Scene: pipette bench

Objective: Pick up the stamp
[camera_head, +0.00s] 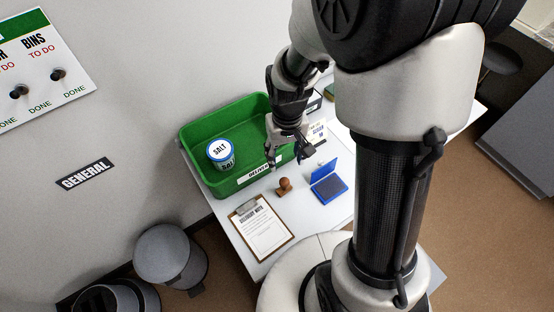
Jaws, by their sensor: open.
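The stamp (285,186) is small and brown with a rounded knob. It stands on the white table between the clipboard and the open blue ink pad (329,185). My gripper (288,160) is open and empty, pointing down above and behind the stamp, near the front right part of the green bin. I see a gap between it and the stamp in the picture; its exact height above the table is hard to tell.
A green bin (190,140) holds a salt can (220,152). A clipboard with a delivery note (262,230) lies at the table's front. Grey trash bins (165,250) stand on the floor at left. My arm hides much of the table's right side.

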